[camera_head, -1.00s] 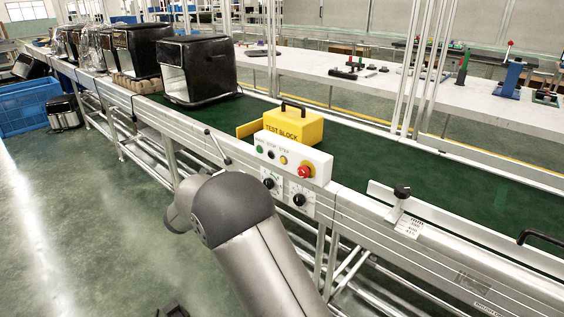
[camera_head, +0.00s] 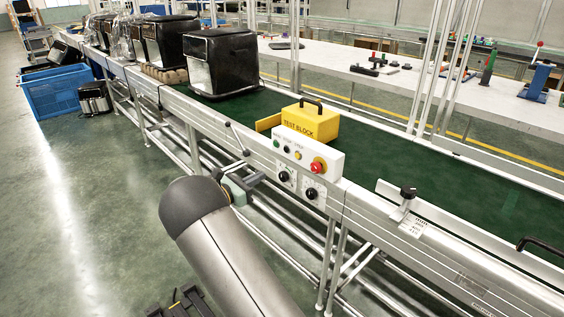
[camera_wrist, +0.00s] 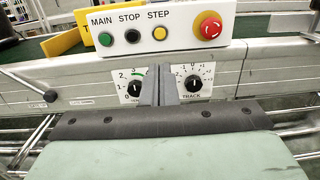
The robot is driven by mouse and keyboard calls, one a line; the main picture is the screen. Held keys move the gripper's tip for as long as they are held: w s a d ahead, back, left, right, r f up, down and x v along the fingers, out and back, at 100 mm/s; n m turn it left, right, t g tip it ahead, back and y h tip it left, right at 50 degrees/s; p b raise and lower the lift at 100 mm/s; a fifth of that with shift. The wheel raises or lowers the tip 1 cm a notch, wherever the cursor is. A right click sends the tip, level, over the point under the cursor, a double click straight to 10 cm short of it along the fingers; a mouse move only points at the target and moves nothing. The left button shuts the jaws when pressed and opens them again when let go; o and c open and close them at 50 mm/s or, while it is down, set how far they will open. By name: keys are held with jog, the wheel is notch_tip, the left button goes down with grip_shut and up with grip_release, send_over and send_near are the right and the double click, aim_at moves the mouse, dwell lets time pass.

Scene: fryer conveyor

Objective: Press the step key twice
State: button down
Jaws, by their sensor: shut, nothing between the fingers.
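The step key is the yellow button (camera_wrist: 160,33) under the label STEP on the white control box (camera_wrist: 215,50). In the head view the yellow step key (camera_head: 298,155) sits between the black stop button and the red emergency button. My gripper (camera_wrist: 159,80) is shut and empty, its fingers pointing at the conveyor side between the two dials, below the step key and apart from it in the wrist view. In the head view my gripper (camera_head: 258,178) is left of the control box and a little lower.
The green main button (camera_wrist: 105,39), black stop button (camera_wrist: 132,36) and red emergency button (camera_wrist: 209,26) share the box. The yellow test block (camera_head: 310,122) stands behind on the green belt (camera_head: 400,155). Dark fryers stand farther left.

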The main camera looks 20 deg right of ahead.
aim_at(297, 156)
jog(key=x, duration=1.3)
jog(key=shift+w+d+b, duration=0.15)
jog(key=shift+d+b, duration=0.15)
jog(key=shift+d, duration=0.1)
jog(key=shift+w+d, duration=0.1)
jog(key=shift+w+d+r, duration=0.2)
jog(key=shift+d, duration=0.5)
jog(key=p+v, duration=0.1)
jog(key=v, duration=1.4)
jog(key=shift+w+f, duration=0.15)
jog(key=shift+w, duration=0.1)
jog(key=shift+a, duration=0.1)
dwell(3.1)
